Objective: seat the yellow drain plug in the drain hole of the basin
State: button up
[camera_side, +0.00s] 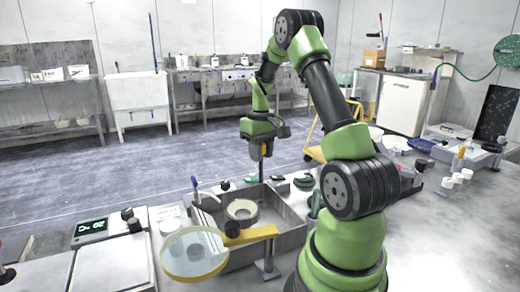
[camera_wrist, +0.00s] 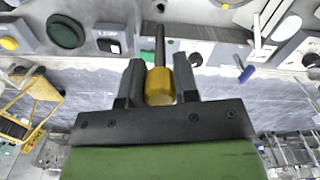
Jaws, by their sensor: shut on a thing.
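My gripper (camera_side: 262,155) is above the far side of the metal basin (camera_side: 285,243), pointing down. In the wrist view my gripper (camera_wrist: 159,88) is shut on the yellow drain plug (camera_wrist: 159,84). A dark rod runs out from the plug, away from the gripper. In the side view the yellow plug (camera_side: 265,149) shows as a small patch between the fingers, with the dark rod hanging below it, apart from the basin floor. A pale ring (camera_side: 242,210) with a darker middle is in the basin.
A round clear disc with a yellow rim (camera_side: 195,253) and a yellow arm (camera_side: 250,236) stand across the basin's near left side. A display box (camera_side: 90,230) is at left. Cups and bottles stand at right.

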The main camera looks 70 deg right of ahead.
aim_at(261, 183)
jog(key=shift+f, duration=2.5)
jog(key=shift+f, duration=1.3)
jog(key=o, duration=1.1)
notch_tip(261, 183, up, 10)
jog(key=shift+f, duration=0.25)
jog(key=shift+r, duration=0.2)
